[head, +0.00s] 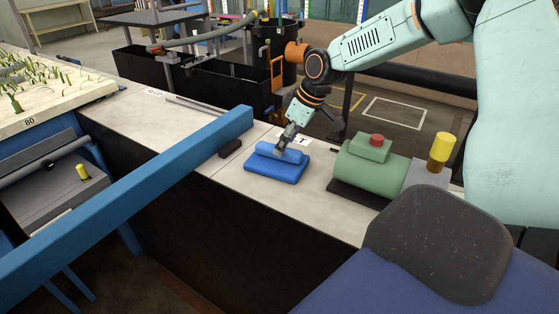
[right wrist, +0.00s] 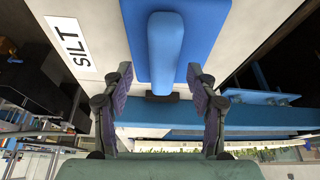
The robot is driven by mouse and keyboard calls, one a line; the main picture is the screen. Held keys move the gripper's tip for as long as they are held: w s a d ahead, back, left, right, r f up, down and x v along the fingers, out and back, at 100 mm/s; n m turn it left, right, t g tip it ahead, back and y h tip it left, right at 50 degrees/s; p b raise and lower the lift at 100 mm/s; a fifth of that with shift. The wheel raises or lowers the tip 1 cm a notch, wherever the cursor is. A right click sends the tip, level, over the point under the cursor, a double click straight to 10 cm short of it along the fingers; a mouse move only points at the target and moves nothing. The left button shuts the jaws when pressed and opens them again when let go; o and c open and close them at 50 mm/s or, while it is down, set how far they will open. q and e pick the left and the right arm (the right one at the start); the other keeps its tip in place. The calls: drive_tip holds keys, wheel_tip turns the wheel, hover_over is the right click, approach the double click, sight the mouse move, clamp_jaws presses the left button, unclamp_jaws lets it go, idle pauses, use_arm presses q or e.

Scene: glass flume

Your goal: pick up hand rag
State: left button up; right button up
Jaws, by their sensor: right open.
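The hand rag (head: 272,172) is a blue folded pad with a lighter blue raised roll on top, lying on the pale bench top. In the right wrist view, the rag (right wrist: 200,20) is at the top with its roll (right wrist: 165,45) pointing down the picture. My right gripper (head: 287,148) is over the roll in the head view, pointing down. In the right wrist view, the right gripper (right wrist: 160,75) is open, its two fingers on either side of the roll's near end with gaps. I cannot tell whether the fingertips are level with the roll. My left gripper is not in view.
A green cylindrical machine (head: 366,170) with a red button stands right of the rag, beside a yellow cylinder (head: 441,150). A blue beam (head: 140,202) crosses to the left, and a small black block (head: 230,149) sits near its end. A SILT label (right wrist: 72,42) lies beside the rag.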

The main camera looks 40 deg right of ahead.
sight(277, 158)
drive_tip(key=x, duration=0.2)
drive_tip(key=shift+w+a+f+b, duration=0.1)
drive_tip(key=shift+a+f+b, duration=0.2)
drive_tip(key=shift+w+a, duration=0.15)
drive_tip(key=shift+a, duration=0.15)
drive_tip(key=shift+s+d, duration=0.2)
drive_tip(key=shift+d, duration=0.1)
drive_tip(key=shift+c, duration=0.2)
drive_tip(key=shift+d, duration=0.1)
drive_tip(key=shift+c, duration=0.7)
drive_tip(key=shift+w+f, duration=0.1)
drive_tip(key=shift+w, duration=0.05)
drive_tip(key=c, duration=0.3)
drive_tip(key=shift+a, duration=0.3)
drive_tip(key=c, duration=0.3)
drive_tip(key=shift+d, duration=0.2)
clamp_jaws()
